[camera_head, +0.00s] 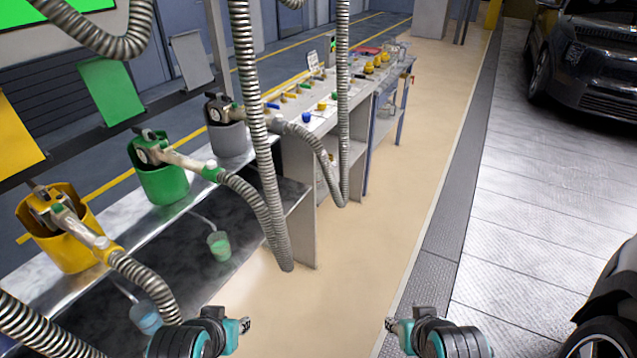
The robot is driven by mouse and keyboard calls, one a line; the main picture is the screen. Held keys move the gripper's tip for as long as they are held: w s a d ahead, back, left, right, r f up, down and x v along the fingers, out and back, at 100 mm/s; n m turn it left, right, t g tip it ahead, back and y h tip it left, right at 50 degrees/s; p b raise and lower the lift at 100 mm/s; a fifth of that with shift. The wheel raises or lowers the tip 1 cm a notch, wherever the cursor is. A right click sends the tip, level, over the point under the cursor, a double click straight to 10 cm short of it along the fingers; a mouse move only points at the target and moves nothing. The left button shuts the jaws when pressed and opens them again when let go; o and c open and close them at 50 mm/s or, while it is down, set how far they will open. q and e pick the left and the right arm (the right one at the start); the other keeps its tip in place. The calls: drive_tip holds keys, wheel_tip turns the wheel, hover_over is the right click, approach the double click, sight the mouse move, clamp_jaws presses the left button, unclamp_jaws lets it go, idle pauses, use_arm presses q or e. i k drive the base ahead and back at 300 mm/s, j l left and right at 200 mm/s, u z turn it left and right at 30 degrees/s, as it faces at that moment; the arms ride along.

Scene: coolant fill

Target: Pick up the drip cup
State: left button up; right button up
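Two small cups with long thin handles are in the lower shelf area at left. One is a green cup (219,246) and one is a pale blue cup (146,317); either may be the drip cup, and I cannot tell which. My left gripper (246,325) is at the bottom centre, to the right of both cups and apart from them. My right gripper (389,325) is further right, over the floor and far from the cups. Both appear empty, but their finger gap is too small to judge.
A yellow holder (75,258), a green holder (160,187) and a grey holder (228,138) carry fill nozzles above the cups. Corrugated hoses (262,205) hang in front of the bench. A workbench with small parts stands behind; cars are at right. The tan floor (345,262) is clear.

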sight(320, 173)
drive_tip(key=i+l+u, duration=0.3)
drive_tip(key=i+l, duration=1.65)
